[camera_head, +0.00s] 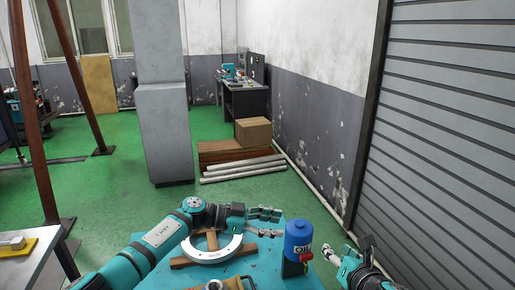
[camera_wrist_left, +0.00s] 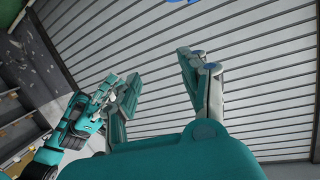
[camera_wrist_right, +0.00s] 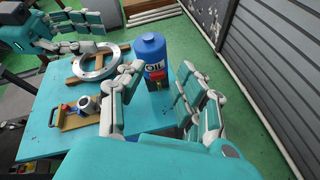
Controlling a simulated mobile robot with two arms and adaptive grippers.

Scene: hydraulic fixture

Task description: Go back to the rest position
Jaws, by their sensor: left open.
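My left gripper (camera_head: 279,221) is open and empty above the back of the blue table, pointing right.
The blue table (camera_wrist_right: 42,110) holds a white ring (camera_head: 213,256) on a wooden cross support and a small wooden-based fixture (camera_wrist_right: 82,110). A grey shutter (camera_head: 450,120) stands at right. Pipes (camera_head: 243,168) and a cardboard box (camera_head: 253,131) lie behind; green floor is free between.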

